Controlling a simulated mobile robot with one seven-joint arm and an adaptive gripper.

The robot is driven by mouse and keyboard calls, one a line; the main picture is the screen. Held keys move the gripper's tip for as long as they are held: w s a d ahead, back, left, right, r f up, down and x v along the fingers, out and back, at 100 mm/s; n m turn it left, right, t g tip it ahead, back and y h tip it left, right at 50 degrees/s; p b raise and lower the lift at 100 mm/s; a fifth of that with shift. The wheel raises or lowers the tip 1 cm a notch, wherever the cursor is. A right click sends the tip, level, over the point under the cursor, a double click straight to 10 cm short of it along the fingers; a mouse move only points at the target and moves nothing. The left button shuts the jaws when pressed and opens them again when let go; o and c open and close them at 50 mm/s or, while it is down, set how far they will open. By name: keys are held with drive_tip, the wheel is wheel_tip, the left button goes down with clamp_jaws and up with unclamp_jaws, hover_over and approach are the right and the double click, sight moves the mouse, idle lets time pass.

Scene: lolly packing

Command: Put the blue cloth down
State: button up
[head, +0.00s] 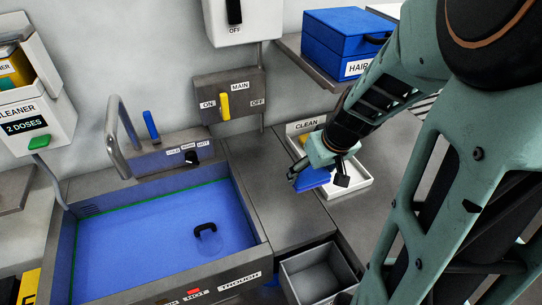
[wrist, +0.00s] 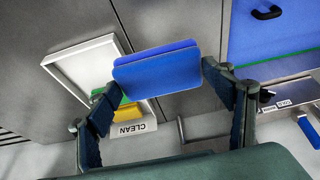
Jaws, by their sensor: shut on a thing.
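My gripper (head: 318,172) is shut on the blue cloth (head: 312,179), which looks like a flat folded pad. In the wrist view the blue cloth (wrist: 157,72) spans between my two fingers (wrist: 160,80). It is held above the grey worktop, by the left side of the white CLEAN tray (head: 352,190); the exact height cannot be told. The white tray (wrist: 75,62) in the wrist view holds a yellow item (wrist: 127,113) and a green item, the green one partly hidden by the cloth and finger.
A trough (head: 130,240) of blue liquid with a black handle (head: 205,229) lies to the left, with a tap (head: 112,135) behind. A grey open bin (head: 320,275) sits in front. A blue box (head: 345,35) stands on a shelf at the back. The worktop (head: 265,185) beside the tray is clear.

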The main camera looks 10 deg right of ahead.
drive_tip(key=shift+w+a+f, duration=0.15)
drive_tip(key=shift+w+f, duration=0.05)
drive_tip(key=shift+w, duration=0.3)
drive_tip(key=w+a+f+b, duration=0.1)
drive_tip(key=w+a+f, duration=0.1)
drive_tip(key=w+f, duration=0.1)
drive_tip(key=w+a+f+b, duration=0.1)
drive_tip(key=w+a+f, duration=0.1)
drive_tip(key=w, duration=0.2)
drive_tip(key=w+a+f+b, duration=0.1)
drive_tip(key=w+a+f, duration=0.1)
drive_tip(key=w+f, duration=0.1)
drive_tip(key=shift+w+a+f, duration=0.15)
drive_tip(key=shift+w+f, duration=0.15)
drive_tip(key=shift+f, duration=0.05)
drive_tip(key=shift+s+b+x, duration=0.2)
drive_tip(key=shift+b+x, duration=0.5)
drive_tip(key=shift+x, duration=0.25)
drive_tip(key=shift+s+b+x, duration=0.2)
drive_tip(key=shift+b+x, duration=0.45)
drive_tip(key=shift+x, duration=0.35)
drive_tip(key=shift+f, duration=0.15)
drive_tip(key=shift+f, duration=0.2)
drive_tip(key=o, duration=1.1)
drive_tip(key=shift+r, duration=0.1)
